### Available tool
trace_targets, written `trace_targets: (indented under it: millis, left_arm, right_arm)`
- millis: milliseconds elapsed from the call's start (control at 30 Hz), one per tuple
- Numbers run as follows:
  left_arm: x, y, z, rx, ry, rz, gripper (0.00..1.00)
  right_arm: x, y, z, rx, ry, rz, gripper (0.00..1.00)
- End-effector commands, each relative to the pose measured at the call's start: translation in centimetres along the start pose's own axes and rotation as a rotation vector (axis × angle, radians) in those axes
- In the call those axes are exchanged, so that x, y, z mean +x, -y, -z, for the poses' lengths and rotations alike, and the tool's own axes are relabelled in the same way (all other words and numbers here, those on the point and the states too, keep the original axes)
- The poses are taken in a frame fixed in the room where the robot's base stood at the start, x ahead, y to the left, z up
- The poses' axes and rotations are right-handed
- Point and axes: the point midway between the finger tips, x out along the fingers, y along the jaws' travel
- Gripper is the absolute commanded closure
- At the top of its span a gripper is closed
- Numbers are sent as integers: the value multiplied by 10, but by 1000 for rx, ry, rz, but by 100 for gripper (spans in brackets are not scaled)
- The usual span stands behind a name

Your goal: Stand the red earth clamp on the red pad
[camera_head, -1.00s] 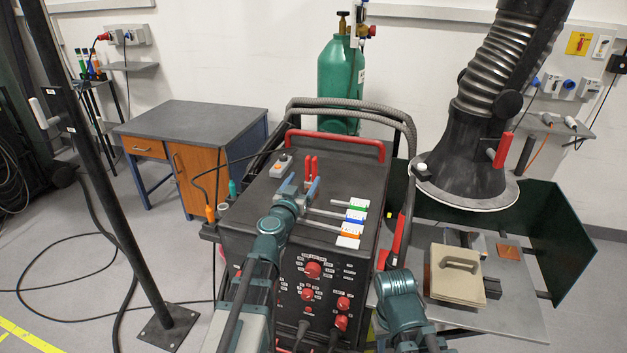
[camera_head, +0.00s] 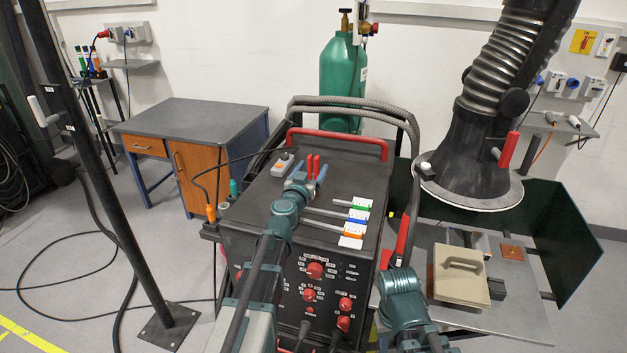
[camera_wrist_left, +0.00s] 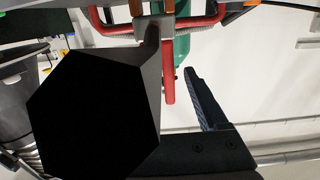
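The red earth clamp (camera_head: 314,165) shows its two red handles upright above the rear part of the black welding machine's top. My left gripper (camera_head: 306,178) is at the clamp, with a blue-grey finger on each side of the red handles. In the left wrist view, the clamp's red part and grey bracket (camera_wrist_left: 155,30) lie between a large dark finger shape and a thinner finger on the right, with a gap on the right. The clamp's lower end is hidden by my gripper. I cannot make out the red pad. My right wrist shows at the lower right; its gripper is out of view.
The welding machine's top (camera_head: 345,172) has a red rail (camera_head: 335,142) at the back and rods with coloured tags (camera_head: 358,216) at the right. A small grey box (camera_head: 283,164) stands left of the clamp. A fume hood (camera_head: 470,175) hangs over the work table at the right.

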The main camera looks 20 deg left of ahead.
Motion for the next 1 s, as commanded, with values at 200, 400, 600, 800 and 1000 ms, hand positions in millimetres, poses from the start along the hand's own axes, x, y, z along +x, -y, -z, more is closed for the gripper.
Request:
trace_targets:
  millis: [200,400,600,800,1000]
  left_arm:
    - [0,0,0,0,0,0,66]
    - [0,0,0,0,0,0,100]
    - [0,0,0,0,0,0,100]
    - [0,0,0,0,0,0,100]
    - [0,0,0,0,0,1,100]
  right_arm:
    - [0,0,0,0,0,0,67]
    - [0,0,0,0,0,0,67]
    - [0,0,0,0,0,0,67]
    - [0,0,0,0,0,0,67]
    - [0,0,0,0,0,0,67]
